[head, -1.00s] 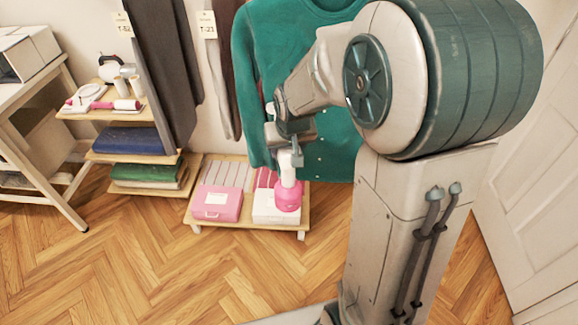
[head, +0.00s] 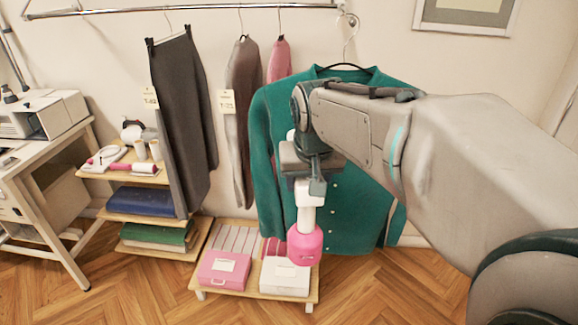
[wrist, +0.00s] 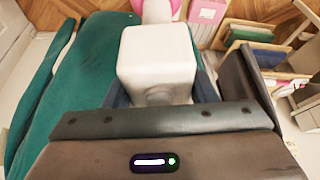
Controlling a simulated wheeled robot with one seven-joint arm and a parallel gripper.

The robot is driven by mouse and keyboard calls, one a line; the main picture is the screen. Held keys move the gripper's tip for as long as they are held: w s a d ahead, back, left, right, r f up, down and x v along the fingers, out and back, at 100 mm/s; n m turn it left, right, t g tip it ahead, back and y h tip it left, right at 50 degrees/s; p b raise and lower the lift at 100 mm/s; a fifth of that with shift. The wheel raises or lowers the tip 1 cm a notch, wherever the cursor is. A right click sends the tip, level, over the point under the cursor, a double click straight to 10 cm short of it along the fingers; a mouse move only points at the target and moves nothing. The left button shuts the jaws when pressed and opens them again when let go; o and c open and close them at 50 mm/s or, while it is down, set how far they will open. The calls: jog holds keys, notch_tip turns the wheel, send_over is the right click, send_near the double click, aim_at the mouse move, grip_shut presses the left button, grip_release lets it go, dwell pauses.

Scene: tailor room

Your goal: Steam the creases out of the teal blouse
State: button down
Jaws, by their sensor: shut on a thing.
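My gripper (head: 308,180) is in front of the blouse, shut on a white and pink handheld steamer (head: 305,243). The steamer hangs upright with its pink part lowest. In the wrist view the steamer's white body (wrist: 157,60) fills the space between the jaws, and the teal fabric (wrist: 85,70) lies close on the left. I cannot tell whether the steamer touches the cloth.
A grey skirt (head: 183,115) and a brown garment (head: 240,120) hang left of the blouse. A low wooden rack (head: 310,297) below holds a pink box (head: 223,270) and a white box (head: 285,277). A shelf with folded cloth (head: 140,202) and a sewing table (head: 60,150) stand left.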

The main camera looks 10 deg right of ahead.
jog(key=shift+w+d+p, duration=0.3)
jog(key=shift+w+d, duration=0.05)
jog(key=shift+w, duration=0.7)
jog(key=shift+w+d+p, duration=0.25)
jog(key=shift+w+d, duration=0.15)
jog(key=shift+w, duration=0.7)
jog(key=shift+w+d+p, duration=0.3)
jog(key=shift+w+d, duration=0.05)
jog(key=shift+w, duration=0.7)
jog(key=shift+s, duration=0.1)
jog(key=shift+s+a+r, duration=0.1)
jog(key=shift+s, duration=0.2)
dwell(0.8)
jog(key=s+d+f+b, duration=0.2)
jog(key=d+f+b, duration=0.1)
jog(key=d, duration=0.4)
jog(key=s+d+f+b, duration=0.2)
jog(key=d+f+b, duration=0.1)
jog(key=d, duration=0.4)
jog(key=shift+s+f+b, duration=0.15)
jog(key=shift+s+b, duration=0.2)
jog(key=shift+s, duration=0.05)
dwell(1.0)
dwell(0.8)
